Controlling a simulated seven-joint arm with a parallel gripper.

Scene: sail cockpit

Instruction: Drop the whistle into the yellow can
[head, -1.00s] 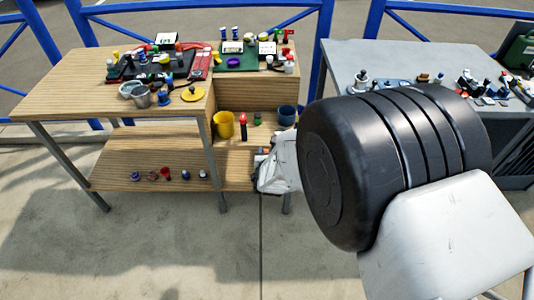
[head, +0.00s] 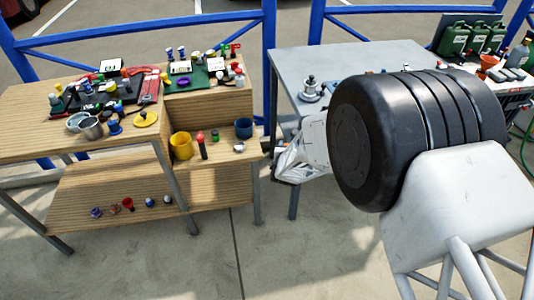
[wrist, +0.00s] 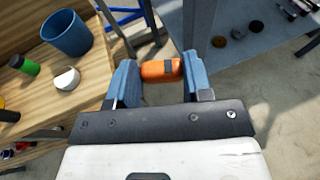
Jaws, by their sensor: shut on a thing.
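My gripper (wrist: 158,72) is shut on an orange, rounded thing with a dark patch, which I take to be the whistle (wrist: 152,70). The wrist view shows it between the blue-grey fingers, above the floor gap just right of the wooden bench. The yellow can (head: 181,148) stands upright on the lower wooden ledge in the head view, to the left of my gripper and apart from it. I cannot make out the whistle in the head view.
Right of the yellow can on the ledge stand a red bottle (head: 202,148), a green-topped item (head: 215,135), a small white-topped item (wrist: 67,78) and a blue cup (head: 243,129). A grey table (head: 300,62) stands to the right. The upper bench is crowded.

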